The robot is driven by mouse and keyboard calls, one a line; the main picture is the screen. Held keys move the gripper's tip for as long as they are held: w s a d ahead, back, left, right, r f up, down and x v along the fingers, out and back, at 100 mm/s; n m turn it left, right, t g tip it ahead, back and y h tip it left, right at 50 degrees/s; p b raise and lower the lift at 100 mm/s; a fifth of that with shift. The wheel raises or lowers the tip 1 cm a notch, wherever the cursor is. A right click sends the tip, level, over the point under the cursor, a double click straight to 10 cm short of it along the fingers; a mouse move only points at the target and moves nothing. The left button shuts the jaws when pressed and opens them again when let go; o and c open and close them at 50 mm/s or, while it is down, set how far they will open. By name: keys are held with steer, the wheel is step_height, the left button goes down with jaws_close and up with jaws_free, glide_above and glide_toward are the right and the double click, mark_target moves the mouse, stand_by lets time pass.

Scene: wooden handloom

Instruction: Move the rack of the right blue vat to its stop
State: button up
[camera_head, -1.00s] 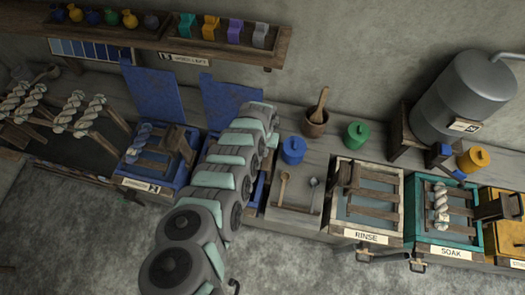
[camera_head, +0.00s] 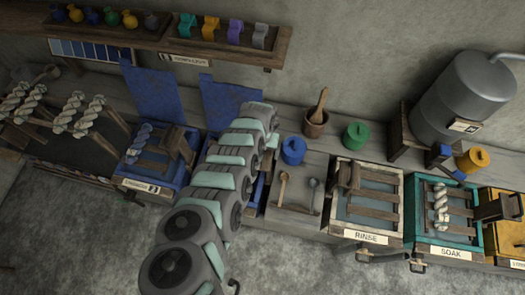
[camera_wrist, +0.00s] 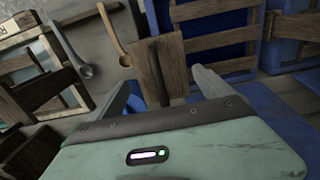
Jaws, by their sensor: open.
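The right blue vat is mostly hidden behind my arm in the head view. Its raised blue lid (camera_head: 229,103) and a strip of its rim show there. In the wrist view its blue frame (camera_wrist: 204,65) shows with wooden rack slats (camera_wrist: 219,28) across it. An upright wooden block (camera_wrist: 149,78) with a dark bar on it, apparently the rack's grip, stands between the fingers of my gripper (camera_wrist: 160,80). My gripper is open, one finger on each side of the block. Whether either finger touches the block cannot be seen.
The left blue vat (camera_head: 125,178) stands to the left. Right of my arm are a tray (camera_head: 284,219) with a spoon and ladle, a blue jar (camera_head: 293,150), the rinse vat (camera_head: 340,217) and the soak vat (camera_head: 413,218). A shelf (camera_head: 130,38) hangs above.

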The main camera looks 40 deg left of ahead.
steer(key=shift+r, duration=0.1)
steer(key=shift+r, duration=3.4)
